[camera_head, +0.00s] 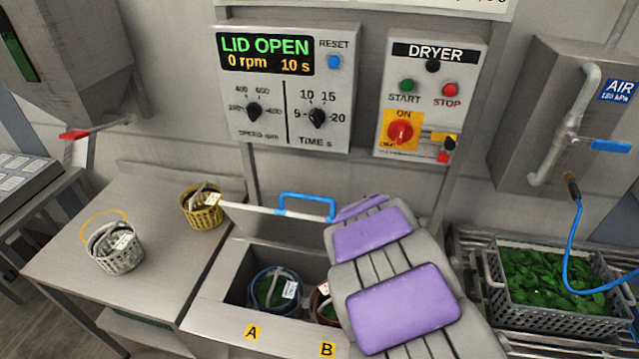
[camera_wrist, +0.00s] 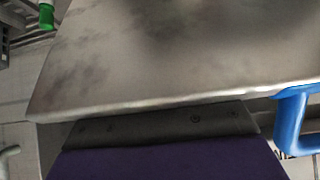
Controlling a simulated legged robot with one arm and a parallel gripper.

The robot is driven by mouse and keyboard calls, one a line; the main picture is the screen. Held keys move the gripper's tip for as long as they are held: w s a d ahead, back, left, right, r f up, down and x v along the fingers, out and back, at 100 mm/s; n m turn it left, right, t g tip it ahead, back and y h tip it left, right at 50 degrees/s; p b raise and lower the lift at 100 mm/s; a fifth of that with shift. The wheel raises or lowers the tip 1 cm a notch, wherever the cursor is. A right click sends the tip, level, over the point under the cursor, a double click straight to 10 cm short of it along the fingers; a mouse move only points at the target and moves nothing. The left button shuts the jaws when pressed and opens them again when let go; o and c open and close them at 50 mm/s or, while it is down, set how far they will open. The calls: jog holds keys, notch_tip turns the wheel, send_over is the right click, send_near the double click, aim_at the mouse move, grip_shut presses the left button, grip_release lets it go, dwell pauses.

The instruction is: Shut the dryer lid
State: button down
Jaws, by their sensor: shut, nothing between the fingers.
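The dryer lid (camera_head: 270,222) is a grey metal panel standing open behind the dryer well, its blue handle (camera_head: 307,197) on its top edge. The display (camera_head: 265,54) reads LID OPEN, 0 rpm. My gripper (camera_wrist: 165,135) is shut and empty, its dark plate and purple part low in the wrist view. The lid (camera_wrist: 180,55) fills most of that view just beyond it, with the handle (camera_wrist: 292,125) at the right. I cannot tell whether they touch. In the head view, my purple-padded arm hides the lid's right end and the fingertips.
In the well, a blue-rimmed basket (camera_head: 262,291) sits at A; a reddish-rimmed basket (camera_head: 317,299) at B is partly hidden. A yellow basket (camera_head: 190,211) and a grey basket (camera_head: 116,257) stand on the left counter. A crate (camera_head: 497,297) of greens and a blue hose (camera_head: 578,225) are right.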

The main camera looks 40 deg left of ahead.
jog(key=shift+s+d+f+b, duration=0.25)
jog(key=shift+s+d, duration=0.2)
jog(key=shift+s, duration=0.3)
jog(key=shift+s+d+f+b, duration=0.1)
jog(key=shift+s+d+f, duration=0.1)
jog(key=shift+s+d, duration=0.4)
notch_tip(320, 180, up, 7)
jog(key=w+a+p, duration=0.1)
jog(key=p, duration=0.2)
jog(key=shift+w+a, duration=0.2)
jog(key=shift+w, duration=0.05)
jog(key=s+d+r+m+g+h, duration=0.2)
jog(key=s+d+h, duration=0.1)
jog(key=d, duration=1.3)
jog(key=s+d+r+m+g+h, duration=0.1)
jog(key=s+d+r+m+h, duration=0.15)
jog(key=d, duration=1.45)
jog(key=s+d+g, duration=0.3)
jog(key=s+d, duration=0.3)
jog(key=s, duration=0.8)
jog(key=s+d+m+g+y, duration=0.1)
jog(key=s+d+g, duration=0.2)
jog(key=s, duration=1.1)
jog(key=d, duration=0.3)
jog(key=shift+s+f+g, duration=0.15)
jog(key=shift+f+g, duration=0.15)
jog(key=shift+g, duration=0.1)
